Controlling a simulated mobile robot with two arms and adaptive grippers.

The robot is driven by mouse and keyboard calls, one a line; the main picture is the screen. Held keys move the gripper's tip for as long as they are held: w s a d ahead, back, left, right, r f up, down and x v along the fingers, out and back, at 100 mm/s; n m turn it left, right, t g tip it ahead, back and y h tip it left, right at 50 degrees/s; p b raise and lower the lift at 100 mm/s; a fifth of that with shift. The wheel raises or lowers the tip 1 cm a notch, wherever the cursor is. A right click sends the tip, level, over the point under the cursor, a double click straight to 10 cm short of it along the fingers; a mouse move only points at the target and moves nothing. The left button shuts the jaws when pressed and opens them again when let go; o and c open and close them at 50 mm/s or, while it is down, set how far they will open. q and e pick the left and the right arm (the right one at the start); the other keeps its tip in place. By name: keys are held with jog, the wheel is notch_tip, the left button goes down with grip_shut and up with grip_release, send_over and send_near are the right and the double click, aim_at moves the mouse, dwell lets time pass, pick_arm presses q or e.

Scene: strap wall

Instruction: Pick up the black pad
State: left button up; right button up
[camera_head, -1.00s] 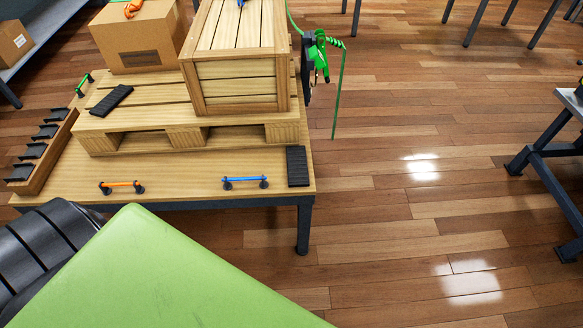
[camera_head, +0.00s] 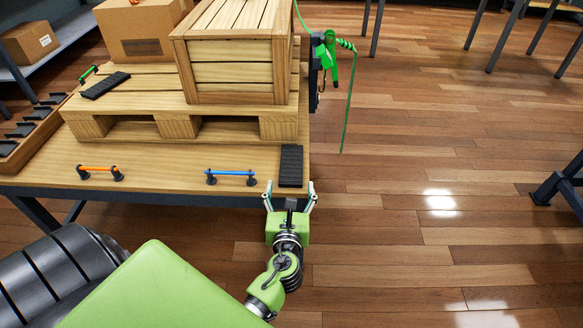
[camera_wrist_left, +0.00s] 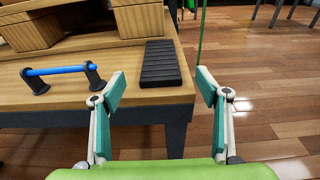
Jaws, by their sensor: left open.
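A black ribbed pad (camera_head: 291,166) lies flat on the front right corner of the wooden table. It also shows in the left wrist view (camera_wrist_left: 161,63), ahead of the fingers and between their directions. A second black pad (camera_head: 105,86) lies on the left part of the pallet. My left gripper (camera_head: 290,189) is open and empty, just in front of the table edge, with its fingers on either side of the line to the corner pad. It does not touch the pad in view. My right gripper is not in view.
A blue-bar handle (camera_head: 231,173) stands left of the corner pad, and an orange-bar handle (camera_head: 100,170) farther left. A pallet (camera_head: 180,122) with a wooden crate (camera_head: 235,75) and cardboard box (camera_head: 140,32) stands behind. A green strap (camera_head: 349,100) hangs at the right.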

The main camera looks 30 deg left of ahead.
pick_arm(q)
send_near(291, 164)
jog(key=x, duration=0.2)
jog(key=shift+w+r, duration=0.15)
jog(key=shift+w, duration=0.3)
jog(key=b+x, duration=0.1)
jog(key=x, duration=0.3)
jog(key=shift+w+a+f+b, duration=0.1)
jog(key=shift+a+f+b, duration=0.15)
jog(key=shift+b, duration=0.15)
jog(key=shift+w+a, duration=0.2)
jog(key=shift+w, duration=0.2)
jog(key=c, duration=1.3)
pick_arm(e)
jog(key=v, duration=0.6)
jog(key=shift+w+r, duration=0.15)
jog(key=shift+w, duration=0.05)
